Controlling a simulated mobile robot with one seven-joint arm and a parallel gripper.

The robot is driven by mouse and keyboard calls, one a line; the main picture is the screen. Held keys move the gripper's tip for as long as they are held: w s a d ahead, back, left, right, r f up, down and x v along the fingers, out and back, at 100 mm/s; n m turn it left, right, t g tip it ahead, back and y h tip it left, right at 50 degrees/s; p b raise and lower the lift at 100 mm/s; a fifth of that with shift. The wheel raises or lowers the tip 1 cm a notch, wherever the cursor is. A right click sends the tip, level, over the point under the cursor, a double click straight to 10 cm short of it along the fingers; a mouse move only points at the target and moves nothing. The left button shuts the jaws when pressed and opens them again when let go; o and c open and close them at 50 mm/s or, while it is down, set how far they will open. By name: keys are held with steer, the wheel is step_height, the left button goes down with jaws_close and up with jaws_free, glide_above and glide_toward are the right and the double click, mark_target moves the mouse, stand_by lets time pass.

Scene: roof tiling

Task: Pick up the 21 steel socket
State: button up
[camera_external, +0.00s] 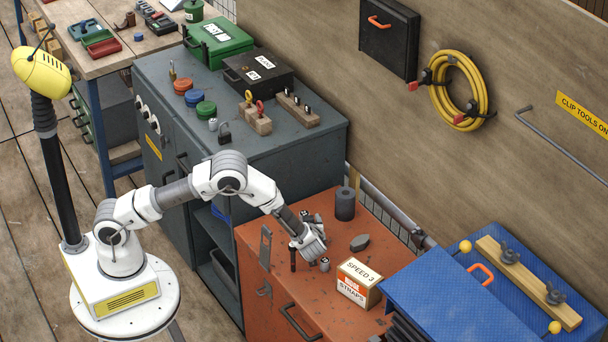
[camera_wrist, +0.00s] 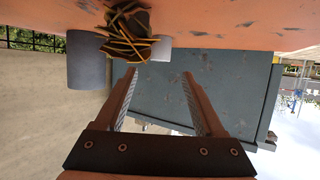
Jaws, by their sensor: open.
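A small grey metal cylinder that looks like a socket (camera_external: 324,265) stands on the orange cabinet top (camera_external: 275,262), just below my gripper in the external view. I cannot read a size on it. My gripper (camera_external: 313,244) is low over the orange top, close to the socket, and partly hides what lies behind it. In the wrist view, my gripper (camera_wrist: 160,73) has its two fingers wide apart with nothing held between them. That view is upside down, and I cannot make out the socket for certain in it. A thin dark upright item (camera_external: 293,259) is beside the gripper.
A dark bundle with yellow bands (camera_wrist: 128,30) sits near the fingertips in the wrist view. A dark roll (camera_external: 345,203), a grey wedge (camera_external: 360,242) and a straps box (camera_external: 358,283) share the orange top. A higher grey cabinet (camera_external: 300,140) stands behind; a blue chest (camera_external: 440,300) is right.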

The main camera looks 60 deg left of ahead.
mark_target(305, 214)
steer(key=b+x, duration=0.1)
steer(key=x, duration=0.4)
steer(key=shift+f+b, duration=0.35)
jaws_close()
